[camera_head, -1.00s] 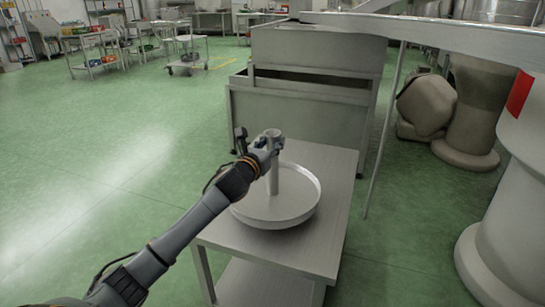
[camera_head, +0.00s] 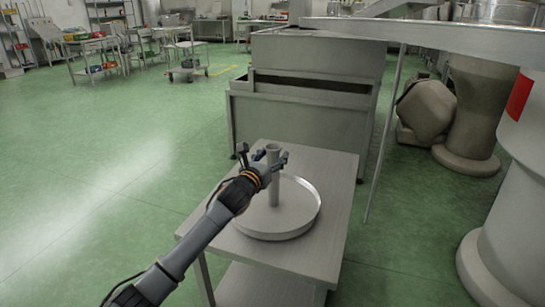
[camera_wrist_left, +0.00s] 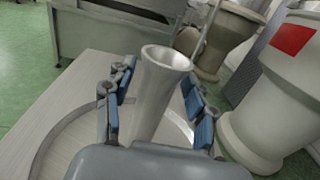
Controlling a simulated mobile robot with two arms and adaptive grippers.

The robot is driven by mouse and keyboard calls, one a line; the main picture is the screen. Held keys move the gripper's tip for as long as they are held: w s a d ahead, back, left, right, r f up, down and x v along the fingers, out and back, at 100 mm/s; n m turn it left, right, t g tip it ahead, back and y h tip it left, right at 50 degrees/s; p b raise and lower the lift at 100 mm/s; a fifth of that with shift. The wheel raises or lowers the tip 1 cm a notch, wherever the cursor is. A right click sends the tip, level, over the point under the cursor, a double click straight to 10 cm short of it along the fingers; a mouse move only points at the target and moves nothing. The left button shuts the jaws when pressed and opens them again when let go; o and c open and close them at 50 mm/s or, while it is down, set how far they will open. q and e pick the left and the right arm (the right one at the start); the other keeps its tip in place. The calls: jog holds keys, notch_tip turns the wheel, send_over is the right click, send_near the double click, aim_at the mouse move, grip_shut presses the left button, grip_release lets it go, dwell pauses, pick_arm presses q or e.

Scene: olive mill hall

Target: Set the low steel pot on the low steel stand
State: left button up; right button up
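The low steel pot (camera_head: 298,214) is a wide, shallow round pan with an upright tube in its middle. It sits level on the top of the low steel stand (camera_head: 328,172), a grey table with a lower shelf. My left gripper (camera_head: 263,155) is open at the upper part of the tube. In the left wrist view, its blue-padded fingers (camera_wrist_left: 155,88) are spread on both sides of the tube (camera_wrist_left: 158,80), with gaps between. The near left rim of the pan is partly hidden by my arm in the head view. My right gripper is not in view.
A large grey steel bin (camera_head: 305,110) stands just behind the stand. A sloping metal chute with a thin leg (camera_head: 385,135) is to the right, and a big white column (camera_head: 510,190) is further right. Open green floor (camera_head: 110,150) lies to the left.

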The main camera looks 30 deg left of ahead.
pick_arm(q)
jog(key=shift+s, duration=0.4)
jog(key=s+d+p, duration=0.1)
jog(key=s+d, duration=0.1)
jog(key=s, duration=0.9)
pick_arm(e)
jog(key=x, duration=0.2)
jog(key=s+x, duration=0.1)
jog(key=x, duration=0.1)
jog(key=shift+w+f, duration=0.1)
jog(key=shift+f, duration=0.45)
pick_arm(q)
jog(key=shift+a, duration=0.1)
